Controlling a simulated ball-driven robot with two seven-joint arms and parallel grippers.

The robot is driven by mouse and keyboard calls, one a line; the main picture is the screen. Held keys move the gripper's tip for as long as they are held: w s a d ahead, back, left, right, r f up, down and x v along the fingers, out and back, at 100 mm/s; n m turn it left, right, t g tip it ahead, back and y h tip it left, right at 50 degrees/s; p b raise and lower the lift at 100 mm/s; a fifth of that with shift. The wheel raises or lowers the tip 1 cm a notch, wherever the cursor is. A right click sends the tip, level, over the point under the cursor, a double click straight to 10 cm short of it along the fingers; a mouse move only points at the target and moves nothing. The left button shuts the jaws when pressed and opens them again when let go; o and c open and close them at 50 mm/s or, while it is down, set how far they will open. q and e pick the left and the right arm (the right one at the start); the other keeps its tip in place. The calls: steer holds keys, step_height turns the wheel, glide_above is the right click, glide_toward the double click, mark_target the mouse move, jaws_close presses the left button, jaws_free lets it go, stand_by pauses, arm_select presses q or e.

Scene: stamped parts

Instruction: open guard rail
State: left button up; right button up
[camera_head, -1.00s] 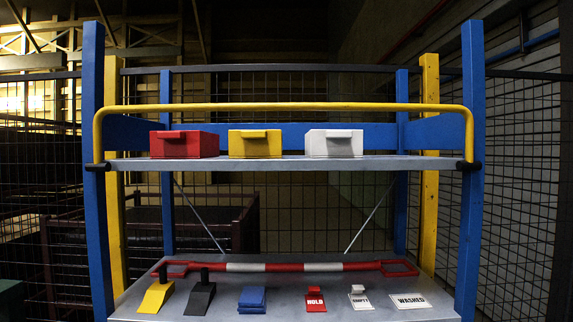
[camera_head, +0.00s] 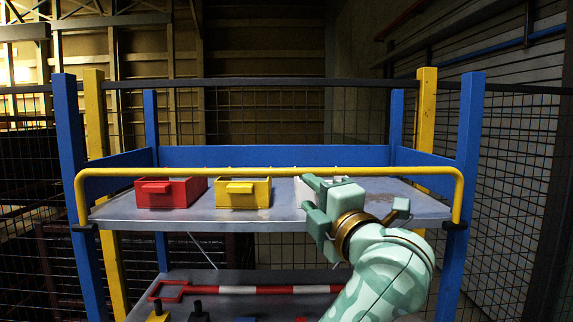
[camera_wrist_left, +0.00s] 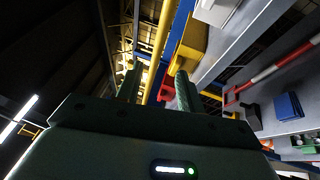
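The yellow guard rail (camera_head: 230,171) stands upright across the front of the upper shelf, its ends at black pivots on the blue front posts. My left gripper (camera_head: 308,197) is close to the rail's middle, just below the bar in the head view and in front of the white bin (camera_head: 300,190). Its two fingers are apart with nothing held. In the left wrist view the rail (camera_wrist_left: 160,45) runs through the gap between the fingertips (camera_wrist_left: 158,75); I cannot tell whether they touch it. My right gripper is not in view.
A red bin (camera_head: 168,193) and a yellow bin (camera_head: 243,193) stand on the upper shelf (camera_head: 200,222). A red-and-white bar (camera_head: 250,290) lies on the lower shelf, with several small items in front, partly cut off or hidden by my arm. Blue posts (camera_head: 468,130) flank the shelves.

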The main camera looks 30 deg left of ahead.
mark_target(287, 175)
arm_select(q)
steer(key=p+x, duration=0.3)
steer(key=x, duration=0.8)
steer(key=shift+s+a+r, duration=0.1)
steer(key=shift+s, duration=0.05)
jaws_close()
